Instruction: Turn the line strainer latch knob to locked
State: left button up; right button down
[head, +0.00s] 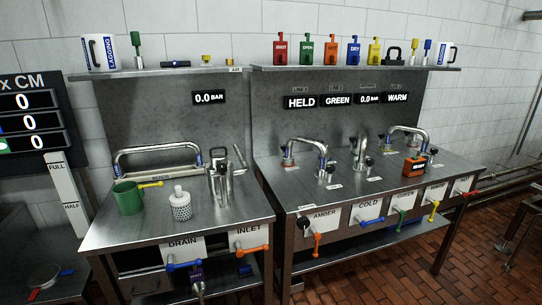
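A steel upright housing (218,185) with a long lever stands at the right of the left bench. It has a small dark knob (222,170) on its front. A white perforated strainer basket (180,206) stands on the bench to its left. Another round black knob (303,222) sits on the front of the right bench, beside the AMBER plate (325,219). I cannot tell from the picture which knob is the line strainer latch, or whether either is locked. Neither of my grippers is in view.
A green mug (128,198) is left of the basket on the left bench (110,233). Coloured valve handles, such as the orange INLET one (252,249), stick out along the fronts. An orange box (414,166) sits on the right bench. Brick floor (400,268) is clear in front.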

aim_at(221, 168)
jog(key=z, duration=0.25)
jog(key=i, duration=1)
jog(key=u, duration=0.2)
